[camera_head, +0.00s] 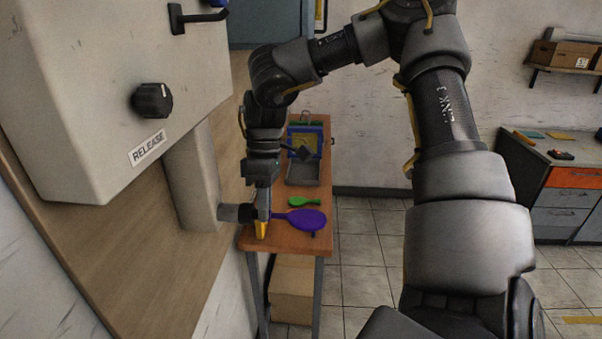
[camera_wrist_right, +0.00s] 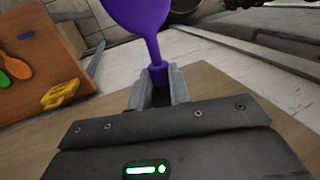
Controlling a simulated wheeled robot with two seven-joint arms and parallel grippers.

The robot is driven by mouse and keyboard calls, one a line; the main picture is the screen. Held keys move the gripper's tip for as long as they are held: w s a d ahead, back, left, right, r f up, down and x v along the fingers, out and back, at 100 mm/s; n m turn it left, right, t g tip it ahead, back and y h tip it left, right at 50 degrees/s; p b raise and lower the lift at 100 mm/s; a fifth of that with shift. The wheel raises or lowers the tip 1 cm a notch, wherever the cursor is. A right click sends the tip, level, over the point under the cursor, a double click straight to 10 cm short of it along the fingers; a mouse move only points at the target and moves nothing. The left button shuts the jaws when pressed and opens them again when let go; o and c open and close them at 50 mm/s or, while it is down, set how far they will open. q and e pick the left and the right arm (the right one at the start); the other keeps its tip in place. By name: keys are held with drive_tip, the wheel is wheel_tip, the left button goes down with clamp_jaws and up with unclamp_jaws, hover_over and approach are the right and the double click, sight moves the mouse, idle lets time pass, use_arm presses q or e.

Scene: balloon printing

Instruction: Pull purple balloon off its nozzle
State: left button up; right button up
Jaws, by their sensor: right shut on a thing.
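The purple balloon (camera_head: 306,219) lies level, its narrow neck pointing left toward the dark nozzle (camera_head: 230,212) on the grey machine. My right gripper (camera_head: 264,210) is at the neck, just right of the nozzle's end. In the right wrist view, the balloon (camera_wrist_right: 138,14) rises from between the fingers of my right gripper (camera_wrist_right: 158,82), which is shut on its neck. The fingers hide the neck's end, so I cannot tell whether it is still around the nozzle. My left gripper is not in view.
The machine (camera_head: 110,100) has a black knob (camera_head: 153,100) above a RELEASE label. A wooden table (camera_head: 258,241) below carries a green balloon (camera_head: 304,202) and a grey tray (camera_head: 302,173). An orange balloon (camera_wrist_right: 14,62) and a yellow object (camera_wrist_right: 61,94) show in the wrist view.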

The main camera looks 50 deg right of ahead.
drive_tip(key=shift+s+d, duration=0.15)
idle(0.4)
drive_tip(key=shift+s+d+b, duration=0.3)
drive_tip(key=shift+s, duration=0.2)
drive_tip(key=shift+r, duration=0.1)
drive_tip(key=shift+r+p, duration=4.6)
drive_tip(key=shift+r, duration=3.85)
